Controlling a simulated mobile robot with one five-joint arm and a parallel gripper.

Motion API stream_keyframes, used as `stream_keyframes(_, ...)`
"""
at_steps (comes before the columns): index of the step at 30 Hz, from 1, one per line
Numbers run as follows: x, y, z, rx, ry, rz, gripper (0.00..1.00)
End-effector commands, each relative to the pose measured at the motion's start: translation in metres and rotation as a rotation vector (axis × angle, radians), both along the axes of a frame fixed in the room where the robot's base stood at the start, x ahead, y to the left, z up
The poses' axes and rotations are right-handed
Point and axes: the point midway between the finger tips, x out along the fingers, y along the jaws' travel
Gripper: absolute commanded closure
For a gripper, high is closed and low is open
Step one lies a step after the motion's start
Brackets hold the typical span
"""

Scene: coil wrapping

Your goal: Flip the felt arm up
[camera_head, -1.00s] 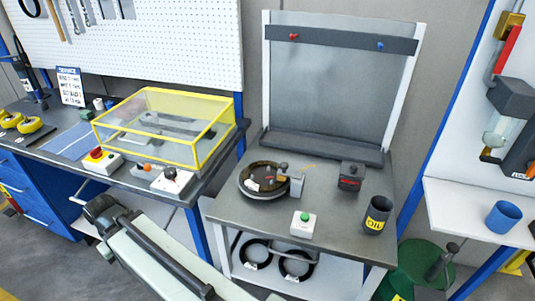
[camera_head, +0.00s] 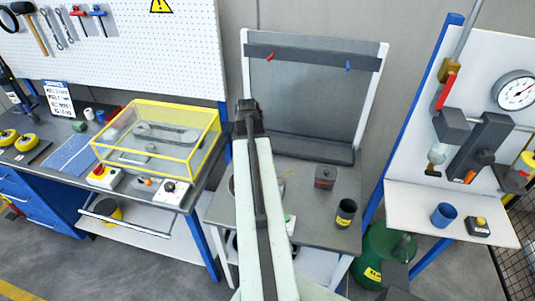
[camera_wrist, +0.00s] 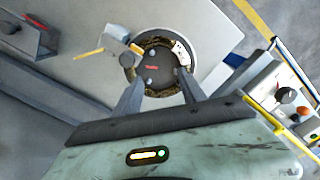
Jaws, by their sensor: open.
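The round black coil device (camera_wrist: 158,72) lies on the grey bench in the wrist view, with a ragged brown inner edge and a dark centre with red marking. A light grey block with a short arm (camera_wrist: 122,47) sits at its left rim; I take this as the felt arm but cannot be sure. Its arm end reaches in over the device. My gripper (camera_wrist: 160,78) is open and empty, its two fingers spread over the near part of the device. In the head view my arm hides most of the device.
A thin yellow rod (camera_wrist: 88,53) lies left of the block. A dark box (camera_head: 325,177) and a black cup with a yellow label (camera_head: 345,212) stand on the bench's right side. A grey backboard (camera_head: 315,95) rises behind. A yellow-framed clear cover (camera_head: 160,135) stands at left.

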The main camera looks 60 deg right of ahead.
Motion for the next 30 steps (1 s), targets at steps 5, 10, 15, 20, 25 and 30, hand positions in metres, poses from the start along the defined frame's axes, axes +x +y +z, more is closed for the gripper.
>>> stream_keyframes(5, -0.046, -0.039, 0.021, 0.001, 0.0, -0.05, 0.52)
stream_keyframes(10, -0.05, -0.041, 0.017, 0.001, 0.0, -0.051, 0.52)
stream_keyframes(15, -0.049, -0.041, 0.003, 0.001, 0.0, -0.051, 0.52)
stream_keyframes(20, -0.049, -0.041, -0.025, 0.001, 0.0, -0.05, 0.52)
stream_keyframes(25, -0.048, -0.041, -0.054, 0.001, 0.0, -0.05, 0.52)
stream_keyframes(30, -0.048, -0.04, -0.062, 0.001, 0.0, -0.05, 0.52)
